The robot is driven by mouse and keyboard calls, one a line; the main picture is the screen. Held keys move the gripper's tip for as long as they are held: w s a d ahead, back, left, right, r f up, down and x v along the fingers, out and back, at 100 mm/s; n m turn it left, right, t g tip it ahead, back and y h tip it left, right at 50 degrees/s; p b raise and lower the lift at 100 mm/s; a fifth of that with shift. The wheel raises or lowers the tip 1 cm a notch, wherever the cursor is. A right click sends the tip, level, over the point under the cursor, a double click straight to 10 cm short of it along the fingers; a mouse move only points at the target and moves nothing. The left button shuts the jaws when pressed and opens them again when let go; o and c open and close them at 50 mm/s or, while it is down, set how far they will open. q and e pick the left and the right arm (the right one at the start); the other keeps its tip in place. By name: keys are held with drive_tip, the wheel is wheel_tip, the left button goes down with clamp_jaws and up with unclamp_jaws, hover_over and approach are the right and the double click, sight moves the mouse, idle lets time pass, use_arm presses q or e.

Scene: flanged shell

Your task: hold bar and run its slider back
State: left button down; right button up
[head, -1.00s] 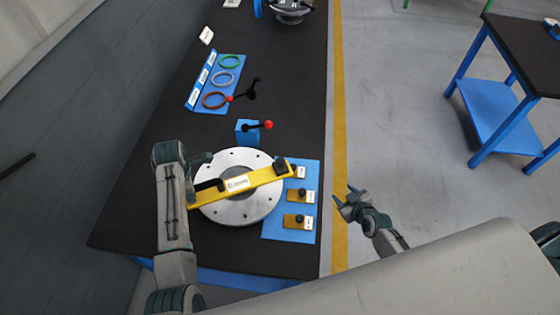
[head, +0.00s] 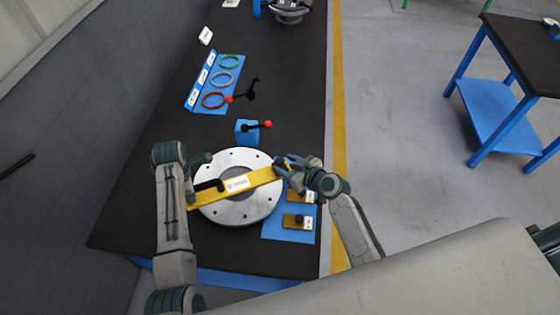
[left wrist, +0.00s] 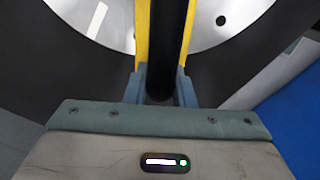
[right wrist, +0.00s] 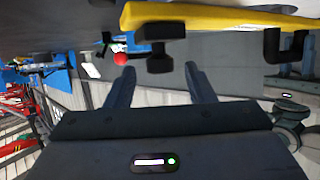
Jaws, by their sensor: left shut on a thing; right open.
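A yellow bar (head: 262,178) with a white label lies across a round grey metal flange (head: 238,212) with holes in its rim. My left gripper (left wrist: 161,88) is shut on the bar's black handle (left wrist: 170,35), near the bar's left end. My right gripper (head: 282,166) is at the bar's right end and partly hides it in the head view. In the right wrist view, a black slider knob (right wrist: 160,48) hangs from the bar (right wrist: 225,17). The open right fingers (right wrist: 159,72) are on either side of the knob, with gaps beside it.
A blue mat (head: 275,229) with small yellow blocks (head: 298,221) lies right of the flange, partly under my right arm. Behind are a blue box with a red-knobbed lever (head: 247,132) and coloured rings (head: 222,79).

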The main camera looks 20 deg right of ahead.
sight(283, 164)
drive_tip(key=shift+x, duration=1.7)
clamp_jaws()
drive_tip(key=shift+a, duration=0.1)
